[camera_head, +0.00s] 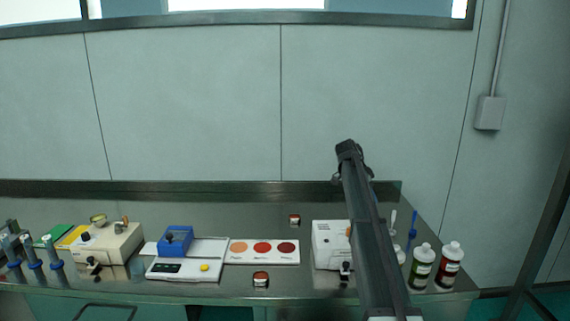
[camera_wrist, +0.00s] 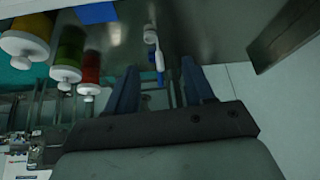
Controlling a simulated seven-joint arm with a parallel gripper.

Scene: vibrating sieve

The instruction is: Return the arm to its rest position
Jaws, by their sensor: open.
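My gripper (camera_wrist: 160,60) shows in the wrist view with its two dark fingers spread apart. Nothing is held between them; a white-and-blue slim tool (camera_wrist: 153,45) shows beyond the gap. In the head view my dark arm (camera_head: 371,235) rises from the lower right across the bench and ends above its back edge, in front of the wall. I cannot make out the fingers in the head view. The arm hides part of a white box-shaped device (camera_head: 328,242) and the things just right of it.
Two capped bottles (camera_head: 435,266) stand at the bench's right end. A balance (camera_head: 187,264) with a blue block (camera_head: 175,241), a card with three coloured discs (camera_head: 240,258), two small jars (camera_head: 294,220) (camera_head: 260,279), a beige device (camera_head: 112,246) and blue tube stands (camera_head: 34,264) lie leftward.

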